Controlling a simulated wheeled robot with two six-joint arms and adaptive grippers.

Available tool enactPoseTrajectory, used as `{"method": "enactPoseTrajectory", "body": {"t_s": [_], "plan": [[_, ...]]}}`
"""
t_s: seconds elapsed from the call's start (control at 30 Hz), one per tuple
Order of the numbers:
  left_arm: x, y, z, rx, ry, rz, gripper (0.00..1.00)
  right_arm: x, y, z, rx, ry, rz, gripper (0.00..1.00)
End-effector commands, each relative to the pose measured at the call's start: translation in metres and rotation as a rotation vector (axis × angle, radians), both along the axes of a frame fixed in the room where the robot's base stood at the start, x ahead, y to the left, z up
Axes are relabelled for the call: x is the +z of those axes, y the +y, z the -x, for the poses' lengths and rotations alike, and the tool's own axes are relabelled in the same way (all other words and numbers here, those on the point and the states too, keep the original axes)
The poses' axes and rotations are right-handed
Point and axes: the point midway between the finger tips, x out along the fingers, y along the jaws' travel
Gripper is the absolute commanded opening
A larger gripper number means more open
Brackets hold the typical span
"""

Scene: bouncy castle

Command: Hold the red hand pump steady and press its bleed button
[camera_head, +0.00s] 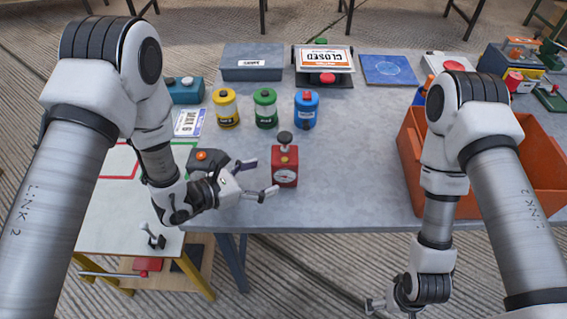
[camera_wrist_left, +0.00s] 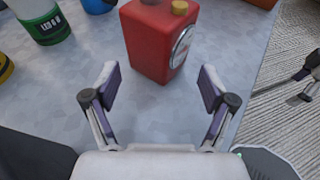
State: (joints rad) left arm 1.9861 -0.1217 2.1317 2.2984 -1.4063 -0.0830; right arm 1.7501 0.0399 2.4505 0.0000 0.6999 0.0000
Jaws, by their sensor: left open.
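The red hand pump (camera_head: 285,172) stands upright on the grey table near its front edge, with a dark knob on top and a round gauge on its front. In the left wrist view the pump (camera_wrist_left: 153,45) is ahead, its gauge facing right and a small brass-yellow button (camera_wrist_left: 180,7) on top. The pump's upper end is cut off there. My left gripper (camera_head: 261,177) is open and empty just left of the pump; its fingers (camera_wrist_left: 159,88) stay short of it. My right gripper (camera_head: 376,304) hangs low in front of the table, its fingers too small to judge.
Yellow (camera_head: 226,108), green (camera_head: 265,107) and blue (camera_head: 306,109) containers stand behind the pump. A dark box with an orange button (camera_head: 207,157) is beside my left wrist. An orange bin (camera_head: 408,165) stands at right. Table between pump and bin is clear.

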Motion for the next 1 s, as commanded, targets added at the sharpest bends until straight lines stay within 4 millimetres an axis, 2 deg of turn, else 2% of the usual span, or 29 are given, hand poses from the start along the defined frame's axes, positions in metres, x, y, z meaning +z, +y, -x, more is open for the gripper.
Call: {"method": "enactPoseTrajectory", "body": {"t_s": [0.1, 0.3, 0.7, 0.77, 0.9, 1.0], "plan": [[-0.008, -0.018, -0.010, -0.005, -0.002, -0.002, 0.84, -0.005, 0.000, 0.000, 0.000, 0.000, 0.000, 0.97], [-0.016, -0.040, -0.026, -0.003, 0.000, 0.000, 0.84, -0.009, 0.000, 0.000, 0.000, -0.001, 0.000, 0.97], [-0.018, -0.047, -0.032, 0.000, 0.002, 0.000, 0.82, -0.009, 0.000, 0.000, 0.000, -0.001, 0.000, 0.97], [-0.018, -0.047, -0.032, 0.000, 0.002, 0.000, 0.64, -0.009, 0.000, 0.000, 0.000, -0.001, 0.000, 0.97], [-0.018, -0.047, -0.032, -0.001, 0.002, 0.000, 0.43, -0.009, 0.000, 0.000, 0.000, -0.001, 0.000, 0.97], [-0.018, -0.047, -0.032, -0.001, 0.002, 0.000, 0.30, -0.009, 0.000, 0.000, 0.000, -0.001, 0.000, 0.97]]}}
